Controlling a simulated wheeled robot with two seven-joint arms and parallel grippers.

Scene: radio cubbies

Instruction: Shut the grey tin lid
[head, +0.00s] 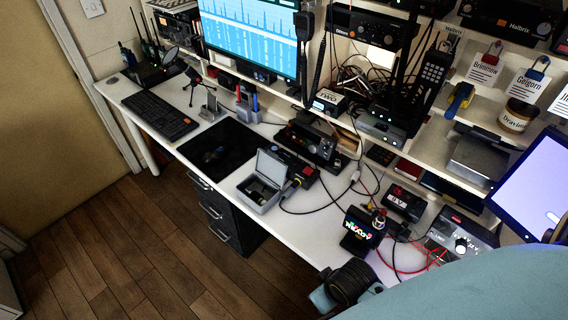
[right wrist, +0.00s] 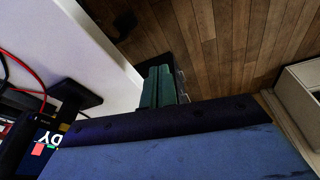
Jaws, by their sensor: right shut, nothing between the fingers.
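The grey tin (head: 258,194) stands on the white desk near its front edge in the head view. Its lid (head: 271,168) is raised, tilted up at the back side, and a dark object lies inside. In the right wrist view my right gripper (right wrist: 158,86) shows as two green fingers close together, shut and empty, with the desk edge beside them and the floor below. In the head view my right arm is at the bottom right, well apart from the tin. The tin does not show in the right wrist view. My left gripper is out of view.
A black mat (head: 215,148) lies left of the tin, and a black device with a red button (head: 306,170) is close on its right. A dark device with a coloured label (head: 362,232) and cables stand between the tin and my right arm. Bare desk (head: 312,228) lies along the front.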

